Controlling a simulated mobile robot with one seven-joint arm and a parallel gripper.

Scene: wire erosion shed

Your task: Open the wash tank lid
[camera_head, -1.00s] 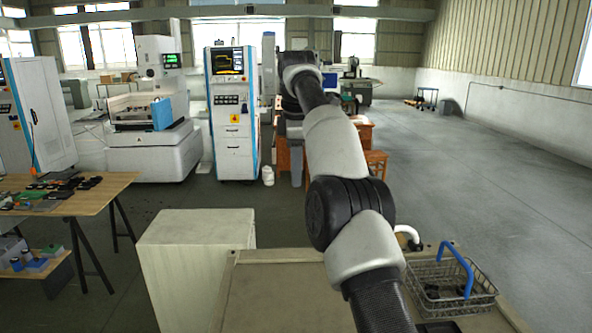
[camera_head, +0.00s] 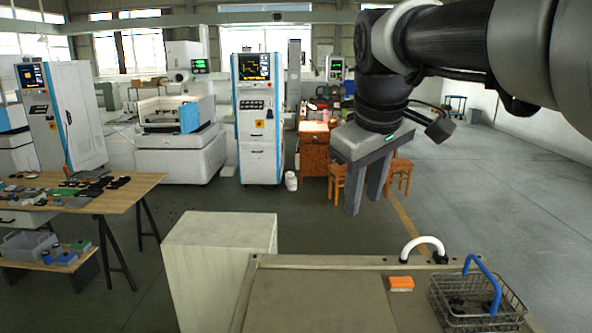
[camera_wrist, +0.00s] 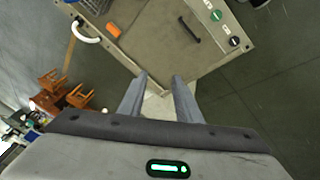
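The wash tank is the low beige box in front of me, its rim (camera_head: 340,260) showing in the head view. Its lid (camera_head: 320,300) is a flat panel lying shut in the top; its near part is cut off by the frame. In the wrist view the lid (camera_wrist: 155,40) carries a black bar handle (camera_wrist: 190,30). My gripper (camera_head: 365,205) points down, open and empty, above and beyond the tank's far edge. In the wrist view the gripper (camera_wrist: 160,80) has its fingertips apart with nothing between them, clear of the handle.
An orange block (camera_head: 401,284), a white curved pipe (camera_head: 423,243) and a wire basket (camera_head: 470,305) with a blue handle are at the tank's right. A pale cabinet (camera_head: 220,265) stands at its left. A workbench (camera_head: 110,195) is farther left. Open floor lies beyond.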

